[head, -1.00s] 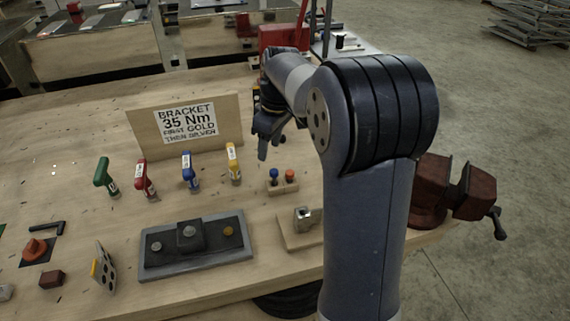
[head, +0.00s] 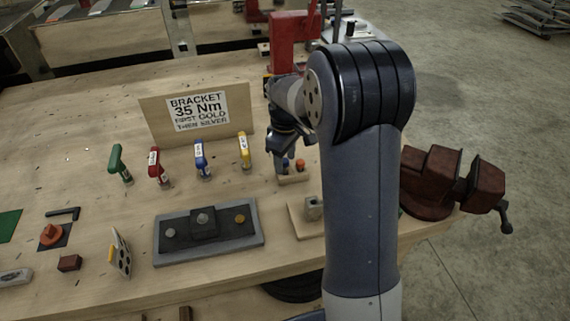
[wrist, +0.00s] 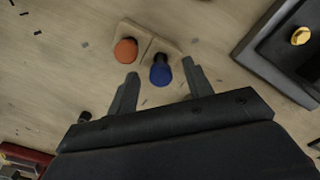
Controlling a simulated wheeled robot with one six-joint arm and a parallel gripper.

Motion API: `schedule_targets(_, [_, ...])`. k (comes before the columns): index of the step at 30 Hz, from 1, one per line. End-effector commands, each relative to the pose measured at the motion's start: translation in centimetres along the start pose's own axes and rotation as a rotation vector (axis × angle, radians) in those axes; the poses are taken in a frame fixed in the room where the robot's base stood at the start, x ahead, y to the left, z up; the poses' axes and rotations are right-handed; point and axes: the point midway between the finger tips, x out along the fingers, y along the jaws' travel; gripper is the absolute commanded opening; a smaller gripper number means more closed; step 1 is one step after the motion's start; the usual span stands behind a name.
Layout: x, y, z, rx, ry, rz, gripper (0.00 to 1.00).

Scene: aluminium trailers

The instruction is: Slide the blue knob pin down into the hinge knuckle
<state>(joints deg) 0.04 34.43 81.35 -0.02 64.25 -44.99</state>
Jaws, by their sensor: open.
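The blue knob pin (wrist: 161,72) stands in a small wooden holder (wrist: 165,44), next to an orange knob pin (wrist: 125,51). In the head view the blue knob (head: 285,162) is partly hidden by my gripper (head: 286,160). In the wrist view my gripper (wrist: 161,82) is open, with its two fingers on either side of the blue knob and nothing clamped. The hinge knuckle (head: 313,208) appears as a small metal block on a wooden base, nearer the table's front edge and partly hidden by my arm.
A grey tray with a bracket (head: 245,250) lies left of the hinge base. Several coloured drivers stand behind it, before a sign board (head: 152,112). A red vise (head: 432,178) sits at the right edge.

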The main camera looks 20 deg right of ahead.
Motion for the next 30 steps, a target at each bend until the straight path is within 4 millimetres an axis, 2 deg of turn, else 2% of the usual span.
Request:
schedule_targets(3, [0.94,-0.06,0.01,0.0,0.0,-0.001,0.48])
schedule_targets(10, [1.1,-0.05,-0.01,-0.001,0.001,0.0,0.48])
schedule_targets(27, [1.06,-0.05,-0.02,-0.001,0.001,0.0,0.03])
schedule_targets(30, [1.05,-0.05,-0.02,-0.001,0.001,0.0,0.01])
